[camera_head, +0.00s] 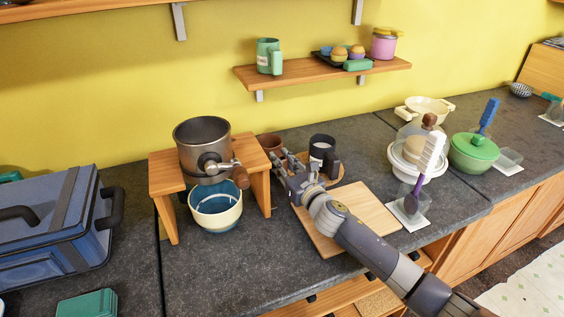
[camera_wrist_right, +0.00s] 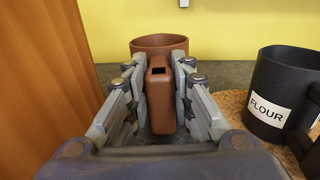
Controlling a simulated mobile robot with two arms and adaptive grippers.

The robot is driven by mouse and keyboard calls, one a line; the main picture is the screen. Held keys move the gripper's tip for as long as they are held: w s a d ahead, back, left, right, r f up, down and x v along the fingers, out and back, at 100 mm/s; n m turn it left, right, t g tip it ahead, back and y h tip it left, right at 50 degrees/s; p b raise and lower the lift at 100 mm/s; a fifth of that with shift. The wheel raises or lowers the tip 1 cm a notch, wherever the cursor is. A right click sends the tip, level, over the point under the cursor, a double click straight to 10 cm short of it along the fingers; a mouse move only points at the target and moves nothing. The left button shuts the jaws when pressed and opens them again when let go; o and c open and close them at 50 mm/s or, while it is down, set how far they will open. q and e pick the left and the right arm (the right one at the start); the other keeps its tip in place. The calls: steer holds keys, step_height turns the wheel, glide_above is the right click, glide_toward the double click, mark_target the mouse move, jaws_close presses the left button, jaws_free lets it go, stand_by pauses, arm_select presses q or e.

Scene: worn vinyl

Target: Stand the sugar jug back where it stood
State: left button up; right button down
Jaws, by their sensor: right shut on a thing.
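A brown jug (camera_wrist_right: 160,43), likely the sugar jug, shows beyond my right gripper (camera_wrist_right: 160,88) in the right wrist view. The gripper's fingers are shut on the jug's upright brown handle (camera_wrist_right: 161,100). In the head view the jug (camera_head: 268,141) is partly hidden behind my right gripper (camera_head: 283,163), beside the wooden stand. It looks upright; I cannot tell whether it touches the counter, and no label on it shows. A dark jug labelled FLOUR (camera_wrist_right: 280,92) stands to its right on a round cork mat (camera_head: 333,172). My left gripper is not in view.
A wooden stand (camera_head: 165,162) holding a grey pot (camera_head: 203,145) is close on the left, with a cream-rimmed bowl (camera_head: 216,207) at its front. A cutting board (camera_head: 368,210) lies under my right arm. Several lidded pots and brushes stand farther right.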

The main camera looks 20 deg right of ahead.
steer(key=shift+f+b, duration=0.55)
steer(key=shift+f, duration=0.1)
stand_by(0.8)
steer(key=c, duration=1.3)
jaws_free()
steer(key=shift+s+d+p, duration=0.2)
steer(key=shift+s, duration=1.1)
steer(key=shift+s+d+p, duration=0.2)
steer(key=shift+s+p, duration=0.05)
steer(key=shift+s, duration=1.1)
steer(key=shift+s+d+p, duration=0.2)
steer(key=shift+s, duration=1.1)
steer(key=shift+s, duration=0.25)
steer(key=s, duration=0.3)
steer(key=s+d, duration=0.1)
steer(key=s, duration=0.7)
steer(key=shift+s+d, duration=0.2)
steer(key=shift+d, duration=0.2)
